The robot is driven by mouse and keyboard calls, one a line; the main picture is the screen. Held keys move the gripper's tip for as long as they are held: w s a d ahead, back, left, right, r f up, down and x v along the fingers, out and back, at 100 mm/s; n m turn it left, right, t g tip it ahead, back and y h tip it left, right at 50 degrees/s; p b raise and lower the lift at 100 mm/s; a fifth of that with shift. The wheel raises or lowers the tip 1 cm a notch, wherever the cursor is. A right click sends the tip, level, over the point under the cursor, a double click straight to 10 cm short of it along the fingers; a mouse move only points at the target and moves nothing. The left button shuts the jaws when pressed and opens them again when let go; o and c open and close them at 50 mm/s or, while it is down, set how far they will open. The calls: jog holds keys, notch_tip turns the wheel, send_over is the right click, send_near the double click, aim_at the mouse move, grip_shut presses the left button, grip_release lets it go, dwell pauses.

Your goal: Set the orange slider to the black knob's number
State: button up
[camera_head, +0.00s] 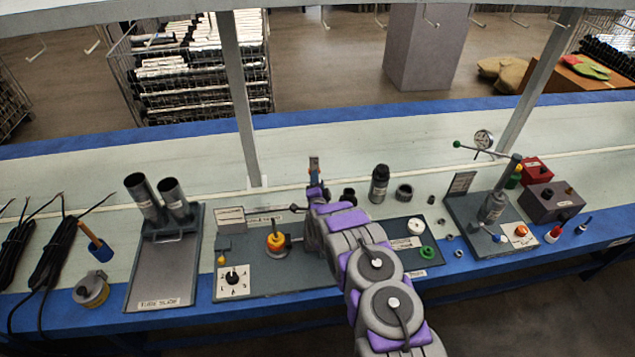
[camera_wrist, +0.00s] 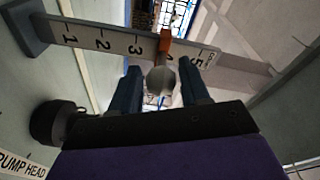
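The orange slider (camera_wrist: 165,46) sits on a grey scale bar (camera_wrist: 88,36) numbered 1 to 5 in the wrist view. It is past the 3, covering most of the place between 3 and 5. A grey round knob (camera_wrist: 161,81) is in front of the slider, between my gripper's two dark fingers (camera_wrist: 160,88). The fingers are apart, with gaps on both sides of the knob. In the head view my gripper (camera_head: 316,192) is at the upright scale. The black knob (camera_head: 232,277) is on a white numbered dial at the panel's front left; its exact setting is too small to read.
A yellow-orange valve (camera_head: 276,241) stands on the panel left of my arm. A tube stand (camera_head: 165,270) is farther left. Black cylindrical parts (camera_head: 379,183) stand behind my arm to the right. A pump fixture (camera_head: 492,205) is at the right. A frame post (camera_head: 240,100) rises behind.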

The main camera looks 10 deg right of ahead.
grip_shut()
jog(key=shift+f, duration=0.1)
dwell(0.3)
notch_tip(320, 180, down, 4)
jog(key=shift+d+r, duration=0.1)
dwell(0.4)
jog(key=shift+o, duration=1.2)
grip_release()
jog(key=shift+d, duration=0.1)
jog(key=shift+s, duration=0.1)
